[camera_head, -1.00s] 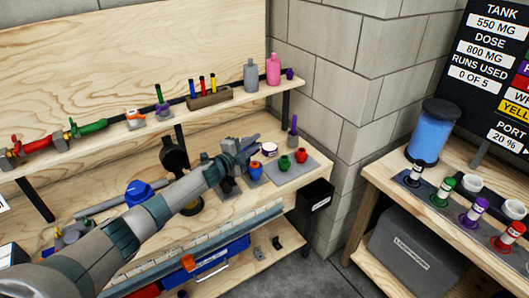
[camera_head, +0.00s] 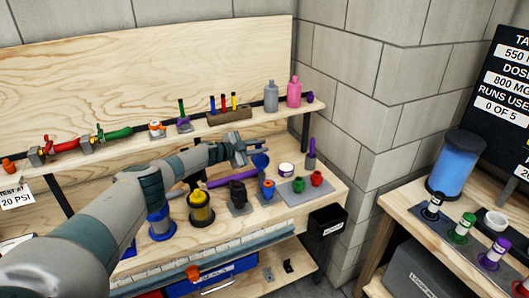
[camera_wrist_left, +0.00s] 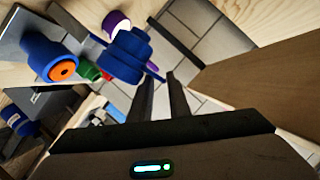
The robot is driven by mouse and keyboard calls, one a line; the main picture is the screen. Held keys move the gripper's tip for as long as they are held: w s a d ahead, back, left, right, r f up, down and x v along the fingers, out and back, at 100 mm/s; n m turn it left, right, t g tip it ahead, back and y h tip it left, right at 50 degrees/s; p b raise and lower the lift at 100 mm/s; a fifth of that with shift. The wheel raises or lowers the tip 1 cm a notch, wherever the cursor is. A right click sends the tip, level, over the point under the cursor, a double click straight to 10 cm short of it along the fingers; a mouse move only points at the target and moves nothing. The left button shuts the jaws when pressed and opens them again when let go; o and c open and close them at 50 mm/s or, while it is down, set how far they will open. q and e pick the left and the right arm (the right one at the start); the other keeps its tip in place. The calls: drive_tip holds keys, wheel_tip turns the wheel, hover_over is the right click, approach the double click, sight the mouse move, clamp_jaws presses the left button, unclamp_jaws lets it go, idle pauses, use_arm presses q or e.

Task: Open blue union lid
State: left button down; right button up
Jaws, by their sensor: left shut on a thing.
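My left gripper (camera_head: 240,150) reaches over the workbench from the left. Its jaws are shut on a blue round lid-like part (camera_head: 260,160), which shows beyond the fingertips. In the left wrist view the stepped blue part (camera_wrist_left: 125,55) sits just past the two dark fingers (camera_wrist_left: 163,95). The exact contact is hard to see. A separate small blue fitting with an orange centre (camera_head: 268,188) stands on the bench below; it also shows in the wrist view (camera_wrist_left: 50,60). A blue-rimmed housing (camera_head: 160,222) is partly hidden by my arm. My right gripper is out of view.
A yellow housing (camera_head: 200,212) and a black fitting (camera_head: 237,195) stand under the arm. A purple bar (camera_head: 225,181) lies behind them. Red and green pieces sit on a grey plate (camera_head: 292,192) at the right. A shelf (camera_head: 150,137) with bottles and pipework runs behind.

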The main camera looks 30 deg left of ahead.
use_arm(q)
drive_tip(key=shift+w+a+f+n, duration=0.1)
drive_tip(key=shift+a+f+n, duration=0.2)
drive_tip(key=shift+a+f, duration=0.25)
drive_tip(key=shift+a, duration=0.1)
drive_tip(key=shift+f, duration=0.1)
drive_tip(key=c, duration=2)
unclamp_jaws()
